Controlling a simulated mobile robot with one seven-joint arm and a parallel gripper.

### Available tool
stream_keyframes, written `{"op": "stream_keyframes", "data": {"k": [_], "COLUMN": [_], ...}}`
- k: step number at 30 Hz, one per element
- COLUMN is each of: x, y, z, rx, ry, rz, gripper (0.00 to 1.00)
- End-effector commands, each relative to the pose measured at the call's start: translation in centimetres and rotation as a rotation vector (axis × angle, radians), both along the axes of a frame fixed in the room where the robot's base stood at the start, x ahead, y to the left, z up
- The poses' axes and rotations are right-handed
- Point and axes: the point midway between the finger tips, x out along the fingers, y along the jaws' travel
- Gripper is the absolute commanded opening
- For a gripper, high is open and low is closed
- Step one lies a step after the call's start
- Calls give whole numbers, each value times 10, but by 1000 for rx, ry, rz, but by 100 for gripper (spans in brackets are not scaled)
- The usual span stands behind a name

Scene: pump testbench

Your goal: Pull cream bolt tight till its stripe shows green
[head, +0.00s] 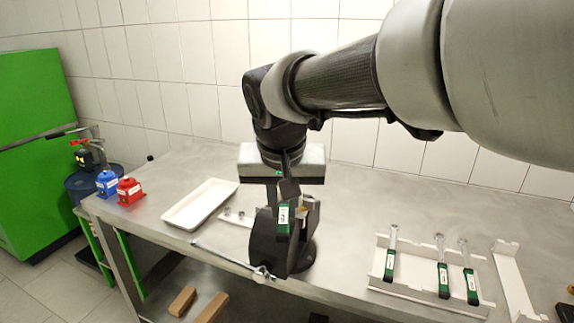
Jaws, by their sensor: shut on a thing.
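My gripper (287,188) hangs over the black pump (267,240) near the front edge of the bench. It is shut on a green-handled tool (284,219) with a white label, held against the front of the pump. The arm and gripper cover part of the pump. I cannot clearly pick out the cream bolt or its stripe; a small tan patch shows beside the tool, too small to identify.
A white rack (416,296) holds several green-handled tools at right. A white tray (172,215) lies at left. Blue (107,184) and red (129,191) containers stand at the left end. A silver bar (228,258) runs along the front edge.

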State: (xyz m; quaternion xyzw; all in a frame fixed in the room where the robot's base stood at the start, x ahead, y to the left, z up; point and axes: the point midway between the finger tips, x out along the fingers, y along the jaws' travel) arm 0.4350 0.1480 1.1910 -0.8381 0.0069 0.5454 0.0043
Motion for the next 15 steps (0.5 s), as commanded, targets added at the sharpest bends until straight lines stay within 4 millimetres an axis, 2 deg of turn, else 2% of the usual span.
{"op": "stream_keyframes", "data": {"k": [15], "x": [0], "y": [0], "z": [-11], "rx": [0], "ry": [-1], "rz": [-1], "gripper": [0]}}
